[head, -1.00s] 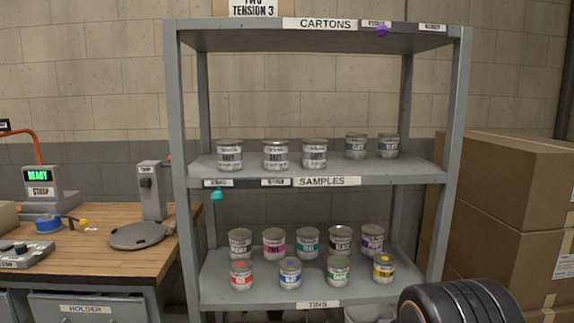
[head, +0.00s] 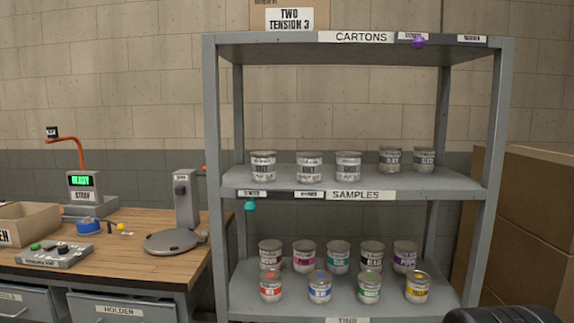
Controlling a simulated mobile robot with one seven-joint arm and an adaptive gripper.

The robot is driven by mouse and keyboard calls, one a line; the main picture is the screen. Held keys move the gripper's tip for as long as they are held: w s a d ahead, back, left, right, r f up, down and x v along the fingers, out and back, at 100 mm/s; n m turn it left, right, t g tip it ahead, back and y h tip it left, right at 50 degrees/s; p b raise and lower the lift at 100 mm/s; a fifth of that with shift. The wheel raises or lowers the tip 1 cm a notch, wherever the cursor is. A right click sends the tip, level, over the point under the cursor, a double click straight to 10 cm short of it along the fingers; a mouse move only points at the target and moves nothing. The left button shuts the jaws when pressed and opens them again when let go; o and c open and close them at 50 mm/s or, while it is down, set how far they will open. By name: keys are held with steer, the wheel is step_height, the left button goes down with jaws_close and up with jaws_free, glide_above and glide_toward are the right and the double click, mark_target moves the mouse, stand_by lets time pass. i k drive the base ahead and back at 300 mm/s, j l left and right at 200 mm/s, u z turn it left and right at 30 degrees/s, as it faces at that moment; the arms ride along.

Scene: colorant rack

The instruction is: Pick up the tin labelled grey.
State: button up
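Three grey tins stand in a front row on the middle shelf of the rack in the head view: a left one (head: 263,167), a middle one (head: 309,167) and a right one (head: 348,166). Their labels are small and blurred; they look like they read grey, but I cannot be sure for each. Two more grey tins, (head: 390,159) and (head: 424,160), stand farther back on the right, with labels I cannot read. My gripper is not in view; only a dark rounded part of my arm shows at the bottom right.
The lower shelf (head: 250,311) holds two rows of tins with coloured labels. A purple knob (head: 418,42) and a teal knob (head: 250,206) hang at shelf edges. A wooden workbench (head: 130,240) with devices stands left; cardboard boxes (head: 525,220) stand right.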

mark_target(263, 163)
steer(key=i+j+z, duration=0.1)
steer(key=j, duration=0.2)
steer(key=i+j+z, duration=0.1)
steer(key=j, duration=0.25)
steer(key=i+j+z, duration=0.15)
steer(key=j, duration=0.2)
steer(key=i+j+z, duration=0.1)
steer(key=j, duration=0.25)
